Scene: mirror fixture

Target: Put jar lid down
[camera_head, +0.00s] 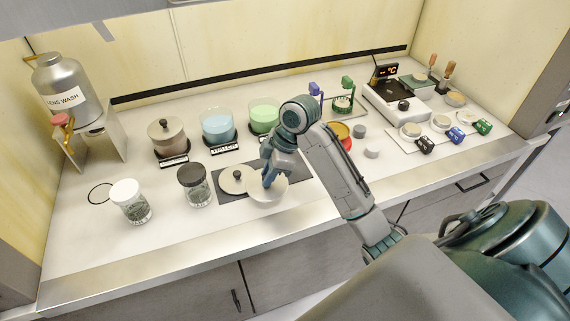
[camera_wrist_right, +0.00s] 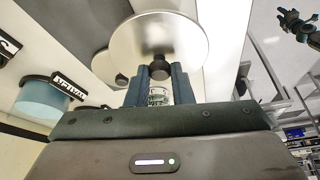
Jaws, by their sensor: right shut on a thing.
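My right gripper (camera_head: 268,181) is shut on the dark knob of a round, pale metal lid (camera_head: 270,190), the jar lid. In the right wrist view the lid (camera_wrist_right: 158,35) is a wide disc beyond the fingertips, with its knob between the fingers. In the head view it is over the right part of a dark mat (camera_head: 222,198); I cannot tell whether it touches the mat. A second, similar lid with a black knob (camera_head: 233,180) lies on the mat just left of it.
A dark-lidded jar (camera_head: 196,186) and a white-lidded jar (camera_head: 131,202) stand to the left. Behind are a brown-grey pot (camera_head: 168,139), a blue container (camera_head: 218,127) and a green one (camera_head: 264,116). Small grey cylinders (camera_head: 371,151) stand to the right. The bench's front strip is clear.

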